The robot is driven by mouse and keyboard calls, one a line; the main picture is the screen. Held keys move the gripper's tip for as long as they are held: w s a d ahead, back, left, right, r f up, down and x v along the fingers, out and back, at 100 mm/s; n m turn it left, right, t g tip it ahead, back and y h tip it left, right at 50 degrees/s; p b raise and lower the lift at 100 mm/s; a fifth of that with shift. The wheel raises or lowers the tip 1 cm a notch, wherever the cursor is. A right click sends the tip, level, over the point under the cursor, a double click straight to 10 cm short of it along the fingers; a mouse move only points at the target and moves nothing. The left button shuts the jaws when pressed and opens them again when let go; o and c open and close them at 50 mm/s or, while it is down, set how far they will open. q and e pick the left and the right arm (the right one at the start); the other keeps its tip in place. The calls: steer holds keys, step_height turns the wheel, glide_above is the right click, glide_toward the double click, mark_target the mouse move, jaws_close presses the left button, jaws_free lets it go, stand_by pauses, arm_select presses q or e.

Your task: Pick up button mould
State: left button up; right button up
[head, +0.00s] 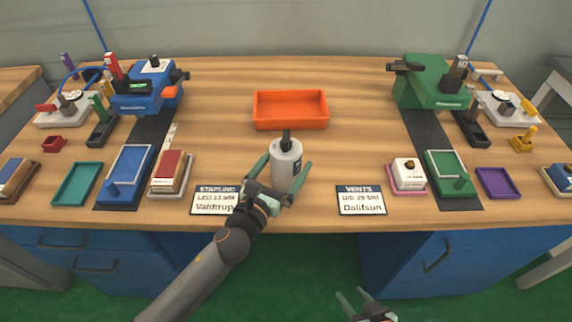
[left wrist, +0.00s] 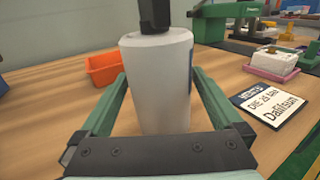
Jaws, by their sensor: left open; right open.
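No part is plainly marked as the button mould, so I cannot tell which one it is. A pale grey cylinder with a black top (head: 286,158) stands upright at the table's middle; it also fills the centre of the left wrist view (left wrist: 158,85). My left gripper (head: 287,165) is open, with one green finger on each side of the cylinder. I cannot tell whether the fingers touch it. The cylinder's lower part is partly hidden by the gripper. My right gripper (head: 354,294) is open and empty, low in front of the table.
An orange tray (head: 290,123) lies behind the cylinder. Label cards STAPLING (head: 214,201) and VENTS (head: 361,200) lie at the front edge. A blue machine (head: 146,88) and a green machine (head: 434,85) stand at the back, with several trays and blocks at the sides.

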arm_select(q)
steer(key=shift+c, duration=0.2)
jaws_close()
stand_by(0.6)
steer(key=shift+w+r, duration=0.1)
steer(key=shift+r, duration=0.05)
